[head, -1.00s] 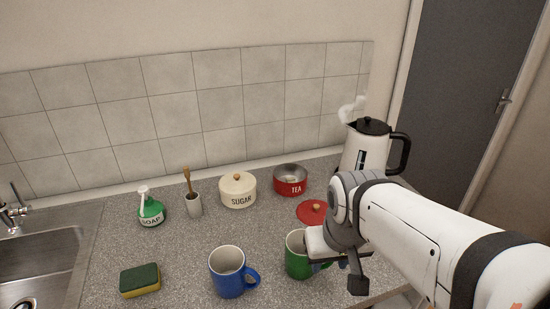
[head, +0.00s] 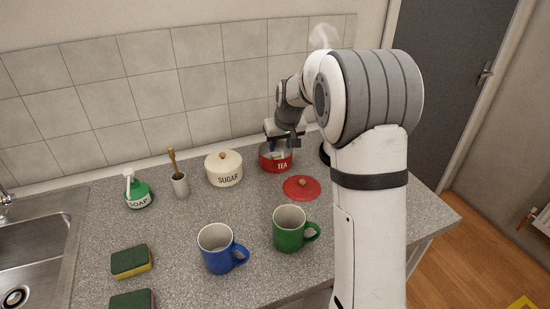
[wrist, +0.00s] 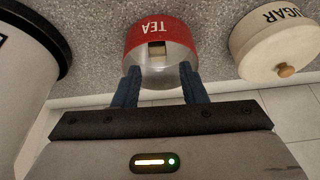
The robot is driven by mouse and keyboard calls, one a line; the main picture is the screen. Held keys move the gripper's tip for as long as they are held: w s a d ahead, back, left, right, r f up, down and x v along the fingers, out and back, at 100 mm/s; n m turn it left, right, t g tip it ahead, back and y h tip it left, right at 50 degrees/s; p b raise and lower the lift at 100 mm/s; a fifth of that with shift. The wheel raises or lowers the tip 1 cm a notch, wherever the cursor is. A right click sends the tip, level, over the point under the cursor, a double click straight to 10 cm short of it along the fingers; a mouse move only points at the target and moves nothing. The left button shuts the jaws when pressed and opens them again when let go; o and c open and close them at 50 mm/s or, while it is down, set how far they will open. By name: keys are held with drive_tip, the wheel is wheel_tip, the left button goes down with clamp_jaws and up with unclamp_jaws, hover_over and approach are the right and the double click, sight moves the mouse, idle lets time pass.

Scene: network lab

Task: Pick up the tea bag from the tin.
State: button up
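The red tea tin (head: 276,166) stands open on the counter near the back wall. In the wrist view the red tin (wrist: 170,32) shows its bright metal inside. A small tan and dark piece (wrist: 157,50), which looks like the tea bag, lies inside against the labelled side. My gripper (wrist: 160,80) is open, its two blue fingers apart at the tin's mouth, with nothing between them. In the head view my gripper (head: 281,148) is right above the tin and hides part of its opening. How deep the fingertips reach I cannot tell.
The cream sugar tin (head: 224,171) stands close left of the tea tin. The red lid (head: 301,188) lies in front. A green mug (head: 288,232) and a blue mug (head: 215,253) stand nearer. The kettle (wrist: 25,60) stands on the other side, mostly hidden behind my arm in the head view.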

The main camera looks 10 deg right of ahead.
sight(277, 157)
drive_tip(key=x, duration=0.3)
drive_tip(key=w+p+x, duration=0.1)
drive_tip(key=x, duration=0.5)
drive_tip(key=shift+w+d+r+p, duration=0.15)
drive_tip(key=shift+w+r+p, duration=0.05)
drive_tip(key=shift+p, duration=0.1)
drive_tip(key=shift+c, duration=0.4)
drive_tip(key=c, duration=0.6)
drive_tip(key=shift+c, duration=0.2)
drive_tip(key=shift+c, duration=0.2)
